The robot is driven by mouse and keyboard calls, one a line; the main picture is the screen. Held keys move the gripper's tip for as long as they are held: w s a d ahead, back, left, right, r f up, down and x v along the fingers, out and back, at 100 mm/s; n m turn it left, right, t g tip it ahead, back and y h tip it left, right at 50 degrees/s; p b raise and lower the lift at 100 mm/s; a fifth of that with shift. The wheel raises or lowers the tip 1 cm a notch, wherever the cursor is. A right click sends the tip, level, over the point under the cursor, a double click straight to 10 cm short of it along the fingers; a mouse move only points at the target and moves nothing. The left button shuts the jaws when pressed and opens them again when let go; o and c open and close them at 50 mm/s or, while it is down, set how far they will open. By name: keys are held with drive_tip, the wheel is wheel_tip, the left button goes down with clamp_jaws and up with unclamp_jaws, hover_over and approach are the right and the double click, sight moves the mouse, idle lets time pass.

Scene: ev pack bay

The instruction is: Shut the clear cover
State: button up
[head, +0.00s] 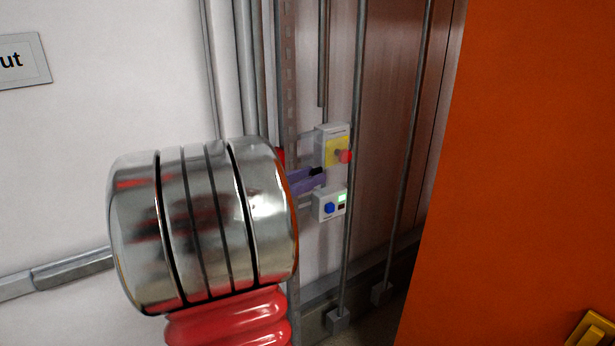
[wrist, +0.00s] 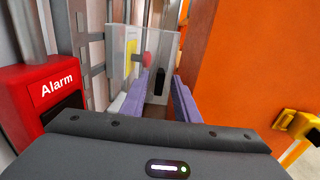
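The clear cover (wrist: 172,60) is a see-through panel standing swung out from a grey box with a yellow face (head: 333,151) and a red button (head: 345,157). A black tab (wrist: 160,82) sits on the cover's lower part; it also shows in the head view (head: 316,171). My gripper (wrist: 162,85) has purple fingers, spread apart on either side of the tab in the wrist view. Whether they touch it cannot be told. In the head view my gripper (head: 307,182) is partly hidden behind my metal wrist, and the cover is barely visible.
Below the box is a smaller box with a blue button (head: 329,208) and green light. Vertical pipes (head: 355,120) run close by the boxes. A red alarm box (wrist: 42,100) stands at left in the wrist view. A large orange panel (head: 520,150) fills the right side.

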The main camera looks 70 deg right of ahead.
clamp_jaws()
idle(0.3)
